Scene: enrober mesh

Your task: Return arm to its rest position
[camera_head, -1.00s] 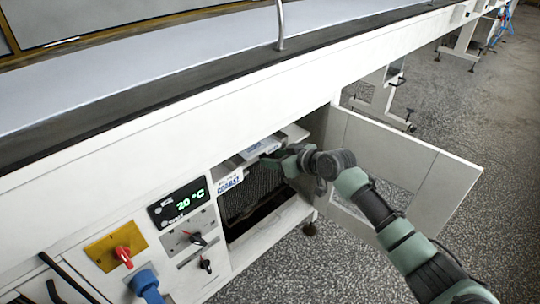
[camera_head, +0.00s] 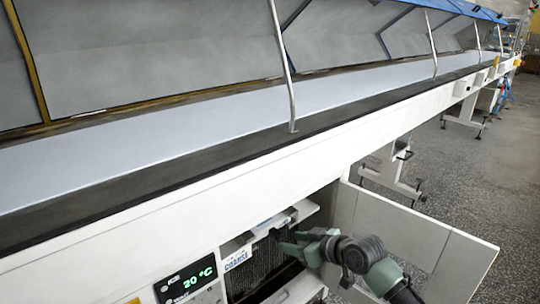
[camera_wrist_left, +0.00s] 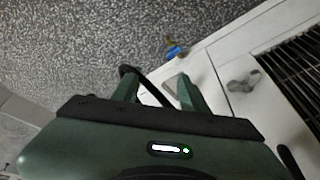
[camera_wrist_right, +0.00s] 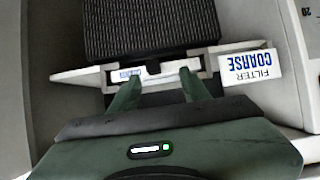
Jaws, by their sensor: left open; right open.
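My right gripper (camera_head: 284,240) reaches in from the lower right at the mouth of the open compartment under the machine. In the right wrist view its two fingers (camera_wrist_right: 158,90) are spread, with a white frame piece (camera_wrist_right: 155,72) just beyond their tips. I cannot tell whether they touch it. Behind that frame is a dark mesh panel (camera_wrist_right: 150,25), also partly visible in the head view (camera_head: 243,275). My left gripper (camera_wrist_left: 157,88) is open and empty near a white cabinet front; it is out of the head view.
A white door (camera_head: 425,245) stands open right of my right arm. A label reading FILTER COARSE (camera_wrist_right: 250,68) sits beside the frame. A 20 °C display (camera_head: 190,280) is left of the compartment. Near my left gripper are a knob (camera_wrist_left: 243,84), a grille (camera_wrist_left: 300,75) and speckled floor.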

